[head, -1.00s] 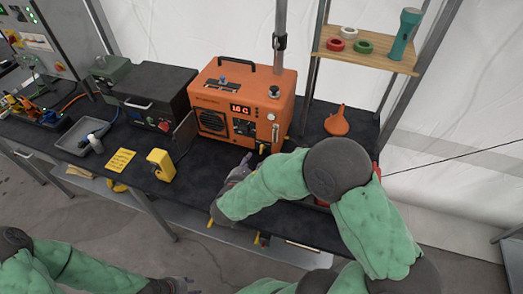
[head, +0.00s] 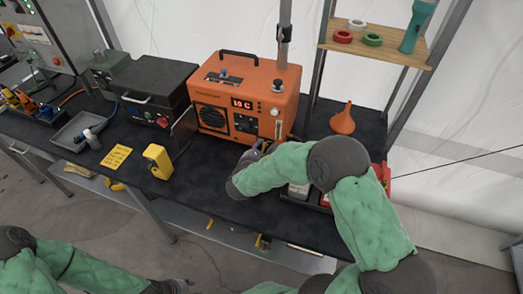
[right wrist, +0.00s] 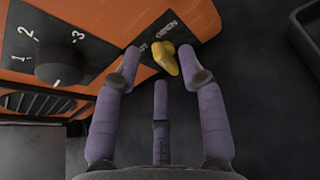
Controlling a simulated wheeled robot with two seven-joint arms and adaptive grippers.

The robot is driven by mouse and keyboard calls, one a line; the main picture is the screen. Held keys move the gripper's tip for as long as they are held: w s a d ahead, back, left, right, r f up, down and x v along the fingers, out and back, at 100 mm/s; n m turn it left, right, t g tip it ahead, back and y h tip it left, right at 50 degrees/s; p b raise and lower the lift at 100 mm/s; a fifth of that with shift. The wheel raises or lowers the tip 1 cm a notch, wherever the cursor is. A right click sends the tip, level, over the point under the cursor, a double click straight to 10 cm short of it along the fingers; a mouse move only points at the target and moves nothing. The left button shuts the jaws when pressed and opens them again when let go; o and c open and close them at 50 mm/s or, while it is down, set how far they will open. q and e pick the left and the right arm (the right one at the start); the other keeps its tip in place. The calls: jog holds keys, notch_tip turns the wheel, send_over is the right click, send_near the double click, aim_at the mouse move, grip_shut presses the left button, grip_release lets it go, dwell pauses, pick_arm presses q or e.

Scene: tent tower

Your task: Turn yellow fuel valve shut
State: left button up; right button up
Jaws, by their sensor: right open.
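The yellow fuel valve (right wrist: 165,57) is a small lever on the lower front of the orange heater (head: 262,82). In the right wrist view it lies beside a dark plate marked OPEN, with other lettering partly hidden. My right gripper (right wrist: 162,78) is open, with two fingers on either side of the valve and a third below it. I cannot tell whether any finger touches the valve. In the head view my right gripper (head: 260,150) is at the heater's lower front and hides most of the valve. My left gripper (head: 176,287) is low at the bottom edge, its fingers unclear.
A black numbered knob (right wrist: 58,66) is left of the valve. On the dark table stand a yellow block-shaped object (head: 158,161), a yellow note (head: 116,157), a black case (head: 156,90) and an orange funnel (head: 343,121). A dark tray (right wrist: 308,35) is close on the right.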

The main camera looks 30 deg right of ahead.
jog(key=shift+w+d+f, duration=0.15)
jog(key=shift+w+d, duration=0.15)
jog(key=shift+d, duration=0.05)
grip_shut()
jog(key=shift+w+a+n+g+p, duration=0.2)
jog(key=shift+n+g+p, duration=0.2)
jog(key=shift+n+p, duration=0.25)
jog(key=shift+w+a+f+n+g+h+p, duration=0.1)
jog(key=shift+n+g+h+p, duration=0.2)
jog(key=shift+n+h+p, duration=0.25)
jog(key=shift+a+n+g+h+p, duration=0.1)
jog(key=shift+n+g+h+p, duration=0.2)
jog(key=shift+n, duration=0.4)
jog(key=n+h+p, duration=0.1)
jog(key=n+g+h, duration=0.1)
jog(key=n, duration=0.1)
jog(key=shift+w+a+f+n+p, duration=0.1)
jog(key=shift+w+f+n+p, duration=0.1)
jog(key=shift+f+n+p, duration=0.15)
